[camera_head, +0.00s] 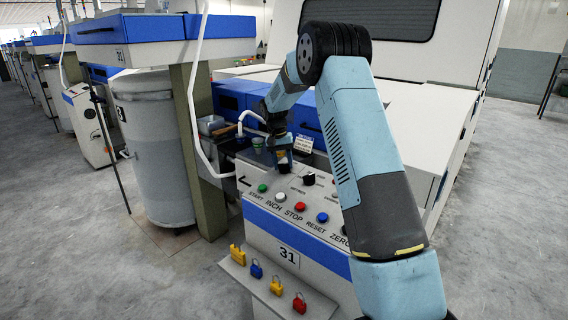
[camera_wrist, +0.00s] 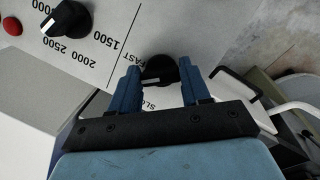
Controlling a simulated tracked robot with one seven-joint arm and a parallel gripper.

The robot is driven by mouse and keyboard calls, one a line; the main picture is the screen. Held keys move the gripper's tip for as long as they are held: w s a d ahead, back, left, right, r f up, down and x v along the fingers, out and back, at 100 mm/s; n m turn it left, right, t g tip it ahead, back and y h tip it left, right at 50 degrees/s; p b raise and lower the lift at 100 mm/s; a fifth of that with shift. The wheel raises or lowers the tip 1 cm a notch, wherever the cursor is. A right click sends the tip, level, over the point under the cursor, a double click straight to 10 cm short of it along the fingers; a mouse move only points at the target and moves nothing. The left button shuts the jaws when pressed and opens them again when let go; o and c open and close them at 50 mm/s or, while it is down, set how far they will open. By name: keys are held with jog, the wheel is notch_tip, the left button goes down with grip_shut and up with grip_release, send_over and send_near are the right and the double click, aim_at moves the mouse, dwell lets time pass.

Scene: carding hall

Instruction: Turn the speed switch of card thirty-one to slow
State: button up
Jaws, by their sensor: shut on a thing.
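The control box of card thirty-one (camera_head: 288,256) bears the number 31 on its front. In the wrist view, the speed switch (camera_wrist: 160,70) is a black knob with a white mark pointing roughly to the left. The words FAST and SLOW stand on either side of that mark, and SLOW is partly hidden by my gripper. My gripper (camera_wrist: 166,84) has its two blue fingers around the switch, shut on it. In the head view my gripper (camera_head: 282,163) is at the back left of the sloped panel, hiding the switch there.
A black dial (camera_wrist: 66,19) with printed numbers sits beside the switch; the head view shows it too (camera_head: 308,179). Several push buttons, including a red one (camera_head: 297,206), line the panel front. A grey can (camera_head: 155,145) stands at left.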

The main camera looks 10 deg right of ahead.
jog(key=n, duration=0.2)
jog(key=n+h, duration=0.1)
jog(key=n, duration=0.2)
jog(key=shift+w+a+r+n, duration=0.1)
jog(key=shift+w+r+n, duration=0.05)
jog(key=shift+n, duration=0.15)
jog(key=shift+n+t+h, duration=0.3)
jog(key=shift+n+h, duration=0.4)
jog(key=shift+n, duration=1.5)
jog(key=o, duration=1.1)
jog(key=shift+c, duration=0.2)
jog(key=v, duration=1.3)
jog(key=shift+r, duration=0.2)
jog(key=shift+a+r, duration=0.1)
